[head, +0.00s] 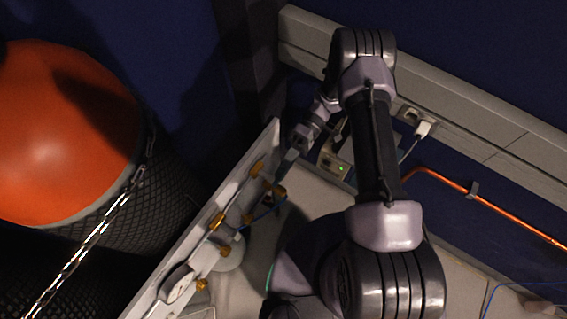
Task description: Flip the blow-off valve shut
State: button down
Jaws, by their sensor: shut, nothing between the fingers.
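Several brass fittings (217,221) line a light grey panel (190,243) left of my arm. My gripper (286,163) is small in the head view, near the panel's far end, just above the brass fittings. It is shut and empty. I cannot tell whether it touches anything.
An orange-topped cylinder (62,130) with black netting stands at the left, with a metal chain (100,232) across it. A grey wall trunking (480,135) with a white plug (422,128) and an orange pipe (505,212) run along the right. My arm hides much of the middle.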

jog(key=shift+s+a+f, duration=0.25)
jog(key=shift+s+f, duration=0.1)
jog(key=shift+s, duration=0.2)
dwell(0.4)
